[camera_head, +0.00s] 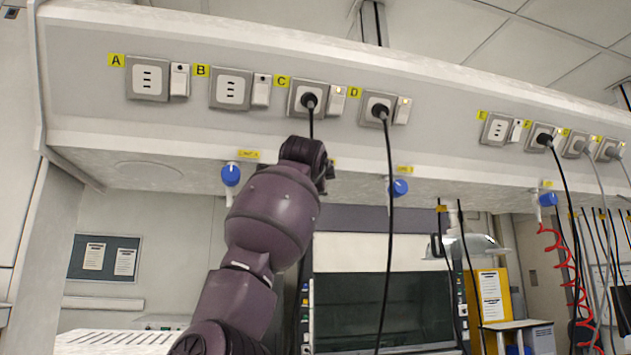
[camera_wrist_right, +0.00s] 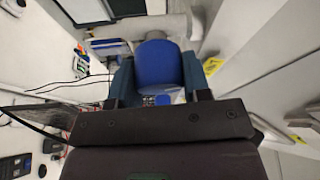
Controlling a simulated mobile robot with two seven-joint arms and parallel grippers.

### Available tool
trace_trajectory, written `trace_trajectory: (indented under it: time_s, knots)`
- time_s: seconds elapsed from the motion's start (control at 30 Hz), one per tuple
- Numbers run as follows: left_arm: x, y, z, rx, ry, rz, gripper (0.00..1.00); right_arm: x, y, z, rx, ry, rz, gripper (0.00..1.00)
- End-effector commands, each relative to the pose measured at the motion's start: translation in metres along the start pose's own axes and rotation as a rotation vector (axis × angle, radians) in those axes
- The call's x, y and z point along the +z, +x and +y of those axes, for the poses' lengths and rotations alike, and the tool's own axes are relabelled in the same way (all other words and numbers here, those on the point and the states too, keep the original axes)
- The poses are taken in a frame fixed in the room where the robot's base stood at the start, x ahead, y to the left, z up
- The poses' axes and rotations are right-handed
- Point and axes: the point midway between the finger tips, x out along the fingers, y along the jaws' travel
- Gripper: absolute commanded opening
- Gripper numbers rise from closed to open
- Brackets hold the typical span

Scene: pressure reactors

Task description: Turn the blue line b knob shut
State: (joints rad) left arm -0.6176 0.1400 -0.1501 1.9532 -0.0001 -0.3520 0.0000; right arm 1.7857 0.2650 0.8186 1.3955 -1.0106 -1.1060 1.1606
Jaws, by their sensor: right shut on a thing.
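A blue knob (camera_wrist_right: 157,63) sits between the two teal fingers of my right gripper (camera_wrist_right: 157,82) in the right wrist view, and the gripper is shut on it. In the head view my right arm (camera_head: 272,220) rises from below, and its hand (camera_head: 305,160) is up at the underside of the wall panel, below outlet C. The hand hides the knob there. A yellow label (camera_head: 332,162) peeks out beside it, too covered to read. My left gripper is not in view.
Other blue knobs hang at the left (camera_head: 230,175), to the right (camera_head: 399,188) and far right (camera_head: 547,199). A black cable (camera_head: 388,230) from outlet D hangs right of my arm. A red coiled hose (camera_head: 565,265) hangs far right.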

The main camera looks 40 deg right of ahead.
Motion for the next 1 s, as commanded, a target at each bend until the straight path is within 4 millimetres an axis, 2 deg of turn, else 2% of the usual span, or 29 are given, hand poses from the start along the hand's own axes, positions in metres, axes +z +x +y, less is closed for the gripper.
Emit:
trace_trajectory:
  time_s: [0.4, 1.0]
  knots:
    - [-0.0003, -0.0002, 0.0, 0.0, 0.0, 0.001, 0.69, 0.0006, 0.0001, 0.0013, 0.105, 0.249, -0.002, 0.2]
    - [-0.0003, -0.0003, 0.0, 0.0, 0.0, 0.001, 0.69, 0.0006, 0.0002, 0.0019, 0.134, 0.319, -0.001, 0.2]
